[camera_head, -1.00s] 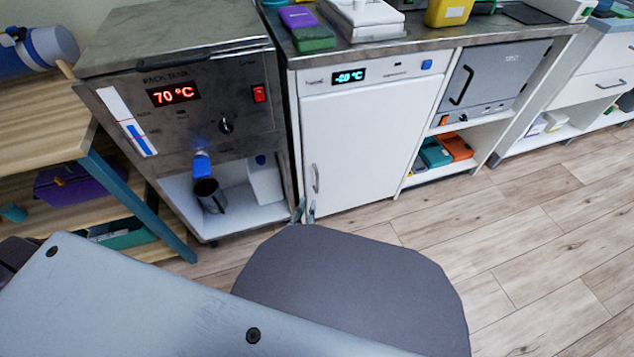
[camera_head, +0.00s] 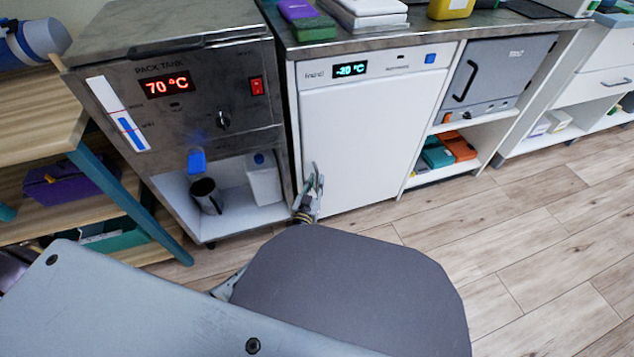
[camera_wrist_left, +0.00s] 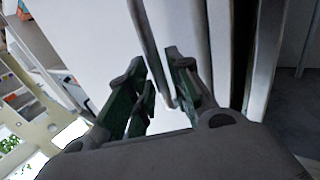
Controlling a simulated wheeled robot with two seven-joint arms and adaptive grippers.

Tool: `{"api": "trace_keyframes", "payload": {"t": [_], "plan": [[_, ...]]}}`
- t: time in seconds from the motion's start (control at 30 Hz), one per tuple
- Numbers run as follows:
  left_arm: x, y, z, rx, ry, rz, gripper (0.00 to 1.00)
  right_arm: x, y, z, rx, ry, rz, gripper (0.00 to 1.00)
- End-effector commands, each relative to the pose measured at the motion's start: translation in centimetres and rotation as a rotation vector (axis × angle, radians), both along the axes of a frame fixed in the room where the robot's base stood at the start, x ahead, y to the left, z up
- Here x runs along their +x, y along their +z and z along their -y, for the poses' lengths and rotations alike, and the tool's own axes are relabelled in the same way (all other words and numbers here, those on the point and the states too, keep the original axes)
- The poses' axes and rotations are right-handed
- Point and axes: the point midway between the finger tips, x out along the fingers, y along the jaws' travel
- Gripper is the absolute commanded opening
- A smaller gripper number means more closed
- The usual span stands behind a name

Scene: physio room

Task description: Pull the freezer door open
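The freezer (camera_head: 440,62) is a white under-counter unit with a lit temperature display. Its white door (camera_head: 360,140) looks shut in the head view. The upright handle is on the door's left side, mostly hidden by my left gripper (camera_head: 312,186) there. In the left wrist view the pale handle bar (camera_wrist_left: 148,38) runs between the two dark green fingers of my left gripper (camera_wrist_left: 156,62). The fingers are apart, one on each side of the bar, and I see no clear grip on it. My right gripper is not in view.
The steel pack tank (camera_head: 200,90), with a dark mug (camera_head: 207,195) in its recess, stands close left of the freezer. A wooden shelf unit (camera_head: 40,120) is farther left. Open wood floor (camera_head: 500,240) lies in front and to the right.

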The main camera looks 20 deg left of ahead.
Motion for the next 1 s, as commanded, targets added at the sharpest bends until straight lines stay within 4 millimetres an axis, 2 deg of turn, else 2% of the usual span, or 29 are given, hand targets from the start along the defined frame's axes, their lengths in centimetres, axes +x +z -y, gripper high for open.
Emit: {"api": "trace_keyframes", "payload": {"t": [0.2, 0.6, 0.63, 0.8, 1.0], "plan": [[1.4, 0.0, 0.0, 0.0, 0.001, 0.001, 0.21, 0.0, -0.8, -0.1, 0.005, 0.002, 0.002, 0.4], [1.8, 0.0, 0.0, 0.0, 0.0, 0.0, 0.21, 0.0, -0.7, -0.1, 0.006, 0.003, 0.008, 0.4], [1.8, 0.0, 0.0, 0.0, 0.0, 0.0, 0.2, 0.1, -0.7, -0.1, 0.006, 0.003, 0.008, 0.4], [1.8, 0.0, 0.0, 0.0, 0.0, 0.0, 0.0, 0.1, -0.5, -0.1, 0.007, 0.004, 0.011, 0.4], [1.7, 0.0, 0.0, 0.0, 0.0, 0.0, 0.0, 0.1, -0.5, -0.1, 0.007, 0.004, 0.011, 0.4]]}}
